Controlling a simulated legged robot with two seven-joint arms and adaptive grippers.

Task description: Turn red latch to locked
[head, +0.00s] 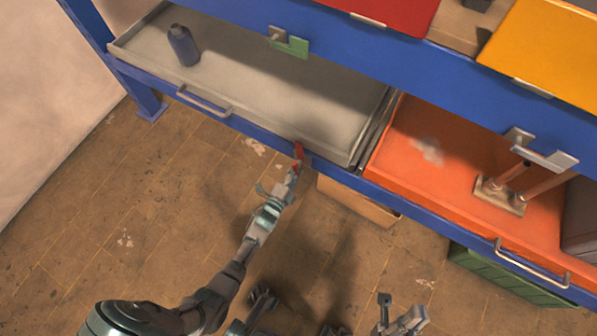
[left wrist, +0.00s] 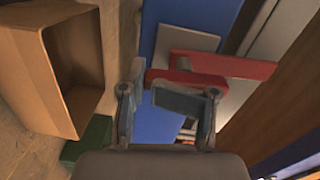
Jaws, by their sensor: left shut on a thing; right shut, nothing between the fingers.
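The red latch (head: 298,151) is on the blue front rail below the grey drawer. In the left wrist view the red latch (left wrist: 225,66) has a bar running right, and its lower part lies between the fingertips. My left gripper (head: 294,169) reaches up from below and is shut on the red latch. The left wrist view shows its two fingers (left wrist: 160,92) on either side of the red part, which they partly hide. My right gripper (head: 402,318) is low at the bottom edge of the head view, shut and empty, away from the latch.
A grey drawer (head: 250,98) holds a dark bottle (head: 183,45). An orange drawer (head: 410,150) to the right holds a stand with copper-coloured posts (head: 502,195). Below the rail are a cardboard box (head: 355,202) and a green crate (head: 510,276). The floor at left is clear.

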